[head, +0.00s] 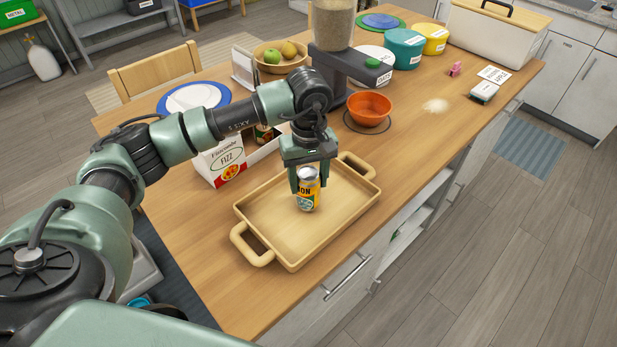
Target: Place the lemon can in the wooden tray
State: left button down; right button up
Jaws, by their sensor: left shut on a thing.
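The wooden tray (278,242) lies on the counter with a handle at each end. The yellow lemon can (308,194) is upright over the middle of the tray, with part of its label reading "ON". My left gripper (309,182) points down and is shut on the upper part of the can. I cannot tell whether the can's base touches the tray floor. My right gripper is not in view.
A fruit bowl (281,58) and teal canister (404,49) stand farther back. The counter right of the tray is mostly clear.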

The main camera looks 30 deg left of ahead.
pick_arm(q)
jog(key=shift+f, duration=0.1)
jog(key=c, duration=0.7)
grip_release()
jog(key=shift+c, duration=0.2)
jog(key=shift+o, duration=0.8)
jog(key=shift+r, duration=0.2)
jog(key=shift+w+r+b, duration=0.1)
jog(key=shift+r+b, duration=0.2)
notch_tip(320, 180, up, 11)
jog(key=b, duration=0.3)
jog(key=shift+d+f, duration=0.1)
jog(key=shift+f, duration=0.1)
jog(key=shift+r, duration=0.35)
